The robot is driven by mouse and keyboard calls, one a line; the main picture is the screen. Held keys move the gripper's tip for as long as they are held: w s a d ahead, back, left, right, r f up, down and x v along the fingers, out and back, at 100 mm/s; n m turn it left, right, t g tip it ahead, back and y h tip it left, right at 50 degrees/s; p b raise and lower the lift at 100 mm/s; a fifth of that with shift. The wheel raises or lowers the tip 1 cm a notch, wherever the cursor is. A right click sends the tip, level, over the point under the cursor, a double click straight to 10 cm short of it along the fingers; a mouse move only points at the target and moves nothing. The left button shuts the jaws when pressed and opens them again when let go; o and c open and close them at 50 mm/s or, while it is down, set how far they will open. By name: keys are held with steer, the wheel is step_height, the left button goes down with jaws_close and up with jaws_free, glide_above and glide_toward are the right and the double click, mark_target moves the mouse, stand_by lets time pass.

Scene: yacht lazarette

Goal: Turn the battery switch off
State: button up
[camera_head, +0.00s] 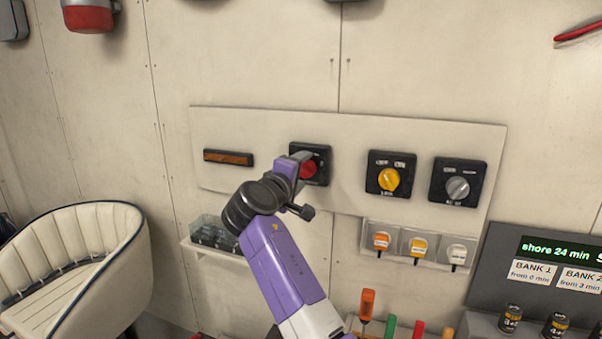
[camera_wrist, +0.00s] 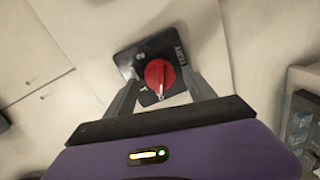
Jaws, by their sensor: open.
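A rotary switch with a red knob (camera_wrist: 159,75) on a black square plate (camera_wrist: 128,58) is on the wall, in the middle of the wrist view. In the head view the red knob (camera_head: 308,169) is partly hidden by my arm. A pale pointer mark on the knob points down in the wrist view. My gripper (camera_wrist: 160,92) is open, with one finger on each side of the red knob. I cannot tell whether the fingers touch it. Two more switches, one with a yellow knob (camera_head: 389,179) and one with a grey knob (camera_head: 457,188), are to the right on the panel.
The white panel (camera_head: 250,125) also bears an orange-brown strip (camera_head: 228,157). Below are tagged holders (camera_head: 418,244), a clear bin (camera_head: 215,232) and several upright tool handles (camera_head: 367,303). A display board (camera_head: 545,260) is at right, a white seat (camera_head: 80,260) at left.

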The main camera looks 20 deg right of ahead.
steer(key=b+v, duration=0.2)
steer(key=v, duration=0.5)
steer(key=shift+s+a, duration=0.1)
steer(key=shift+a, duration=0.05)
